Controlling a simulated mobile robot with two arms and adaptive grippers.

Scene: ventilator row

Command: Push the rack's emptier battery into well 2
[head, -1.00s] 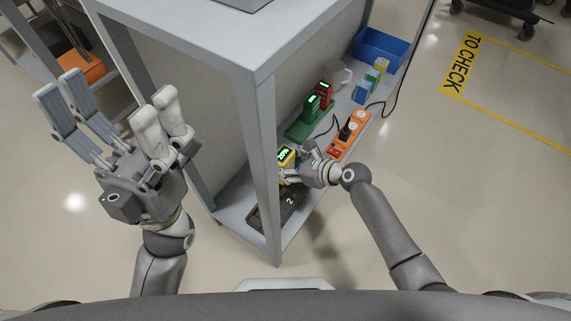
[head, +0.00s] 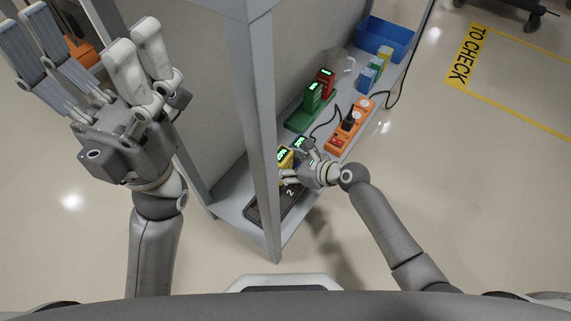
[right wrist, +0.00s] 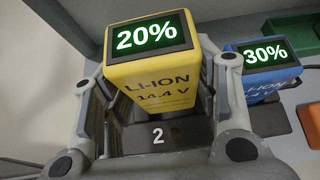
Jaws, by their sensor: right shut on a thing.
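The yellow battery (head: 284,157) reads 20%; it shows large and upright in the right wrist view (right wrist: 155,75). My right gripper (head: 293,175) is shut on it, with a finger on each side. Below it is the dark block marked 2 (head: 267,209), whose label also shows in the right wrist view (right wrist: 158,135). The battery's lower end is hidden, so I cannot tell how deep it sits. A blue battery (right wrist: 264,70) reading 30% stands to its right. My left gripper (head: 82,40) is open and empty, high at the left, away from the batteries.
A grey shelf post (head: 258,120) stands close left of my right gripper. The floor at right is open.

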